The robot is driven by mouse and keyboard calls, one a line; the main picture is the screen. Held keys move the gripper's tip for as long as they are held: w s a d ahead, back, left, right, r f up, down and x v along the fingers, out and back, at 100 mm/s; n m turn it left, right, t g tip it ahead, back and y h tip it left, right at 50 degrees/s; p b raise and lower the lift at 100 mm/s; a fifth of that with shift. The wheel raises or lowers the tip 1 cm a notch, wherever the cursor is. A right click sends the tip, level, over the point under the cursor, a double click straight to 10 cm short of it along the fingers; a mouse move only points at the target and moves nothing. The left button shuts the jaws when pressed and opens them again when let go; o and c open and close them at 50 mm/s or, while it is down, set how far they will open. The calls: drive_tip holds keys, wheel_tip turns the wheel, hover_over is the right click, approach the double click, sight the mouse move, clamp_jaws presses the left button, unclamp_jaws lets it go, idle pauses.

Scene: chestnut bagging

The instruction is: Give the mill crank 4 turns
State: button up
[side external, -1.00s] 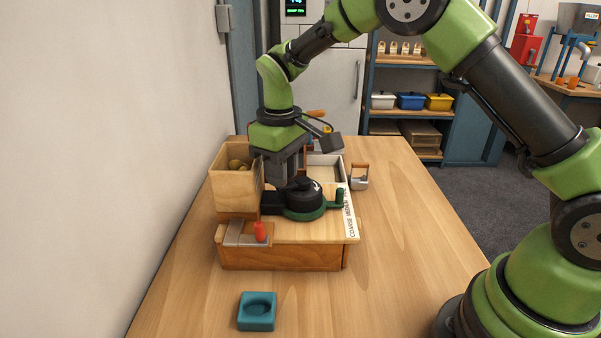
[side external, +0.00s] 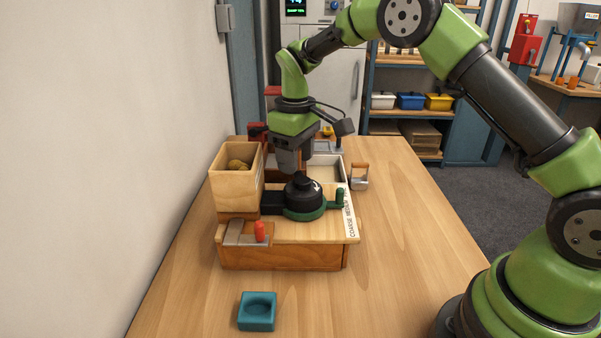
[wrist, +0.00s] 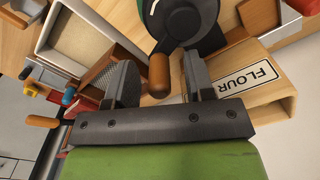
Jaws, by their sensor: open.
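The mill (side external: 304,197) is a dark round body on a green base, on a wooden stand; its edge also shows at the top of the wrist view (wrist: 183,18). A brown wooden handle (wrist: 159,75), which looks like the crank's grip, stands between my fingers in the wrist view. My gripper (side external: 291,172) is behind the mill in the side view. It is open, and in the wrist view (wrist: 156,62) its fingers lie on both sides of the handle with gaps. The crank arm is hidden in the side view.
A wooden box (side external: 236,188) with brown contents stands left of the mill. A green lever (side external: 340,196) sits by the coarse/medium scale. A teal block (side external: 257,312) and a wooden-handled metal tool (side external: 360,177) are on the table (side external: 400,230).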

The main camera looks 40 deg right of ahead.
drive_tip(key=shift+r, duration=3.75)
clamp_jaws()
